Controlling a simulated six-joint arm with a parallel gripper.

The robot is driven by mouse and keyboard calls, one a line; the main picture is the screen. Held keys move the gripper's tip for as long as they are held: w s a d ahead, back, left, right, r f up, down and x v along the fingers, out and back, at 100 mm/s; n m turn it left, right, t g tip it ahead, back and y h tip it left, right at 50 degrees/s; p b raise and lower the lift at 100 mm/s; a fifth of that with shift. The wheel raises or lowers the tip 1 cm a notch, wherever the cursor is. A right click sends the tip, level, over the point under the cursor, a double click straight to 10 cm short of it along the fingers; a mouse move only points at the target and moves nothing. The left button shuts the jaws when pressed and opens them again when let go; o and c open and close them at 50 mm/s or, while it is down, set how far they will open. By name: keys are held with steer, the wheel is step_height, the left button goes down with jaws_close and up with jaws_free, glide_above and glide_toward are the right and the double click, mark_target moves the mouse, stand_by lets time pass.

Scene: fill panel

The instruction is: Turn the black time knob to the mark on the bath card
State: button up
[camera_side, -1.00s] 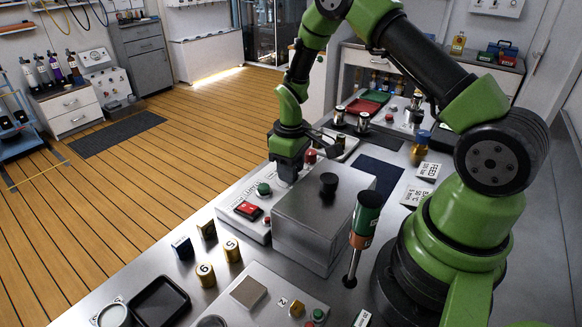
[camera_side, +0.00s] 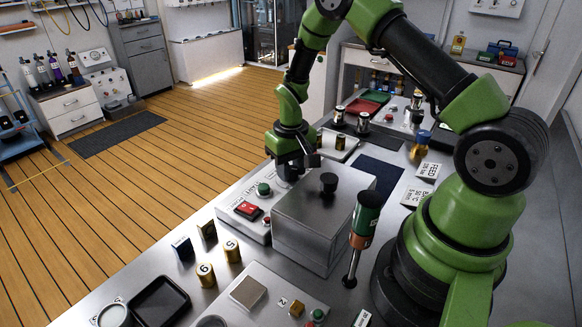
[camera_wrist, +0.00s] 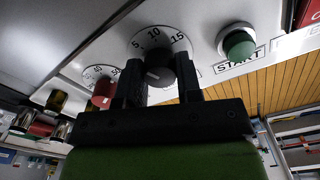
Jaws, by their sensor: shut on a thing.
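The black time knob (camera_wrist: 158,72) stands on a white dial with 5, 10 and 15 printed around its top, in the wrist view. My gripper (camera_wrist: 159,85) has one finger on each side of the knob and is shut on it. A pale mark shows on the knob, but its exact reading is unclear. In the side view my gripper (camera_side: 290,178) is down at the panel behind the grey box, and the knob is hidden. The bath card (camera_side: 414,196) seems to be the lower white card on the right, with small print reading about 50 °C and 8 min.
A red knob (camera_wrist: 103,92) on its own dial is left of the black knob. A green START button (camera_wrist: 238,45) is to the right. The grey lidded box (camera_side: 318,220) stands close in front of my gripper. A green-and-orange handled tool (camera_side: 363,225) stands beside it.

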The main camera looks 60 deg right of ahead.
mark_target(291, 169)
stand_by(0.3)
steer(key=o, duration=0.9)
steer(key=shift+o, duration=0.2)
step_height(291, 169, up, 9)
steer(key=shift+r, duration=0.5)
